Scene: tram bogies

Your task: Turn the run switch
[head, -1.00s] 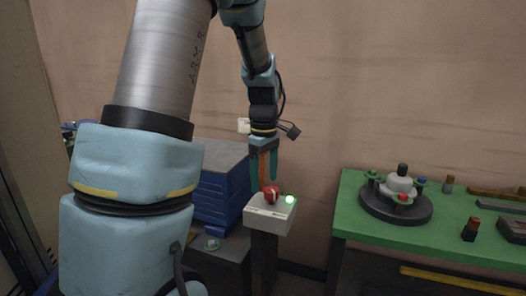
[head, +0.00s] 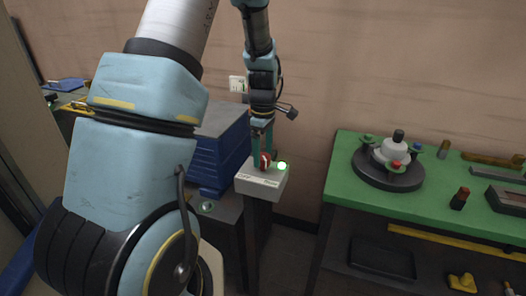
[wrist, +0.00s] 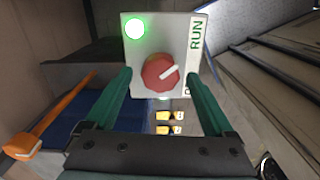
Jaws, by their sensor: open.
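The run switch is a red round knob (head: 265,161) on a pale box (head: 258,182) on a post. In the wrist view the knob (wrist: 160,72) has a white pointer line slanting up and right, towards the printed word RUN. A lit green lamp (wrist: 135,28) is on the same face; it also glows in the head view (head: 282,166). My gripper (head: 262,152) points down at the box. In the wrist view its two green fingers stand either side of the knob, open, with visible gaps. The lower label is partly hidden by the right finger.
A green bench (head: 340,200) at right holds a round dark fixture (head: 388,178) and several small parts. A blue stack (head: 220,150) stands close behind and left of the box. A wall is behind.

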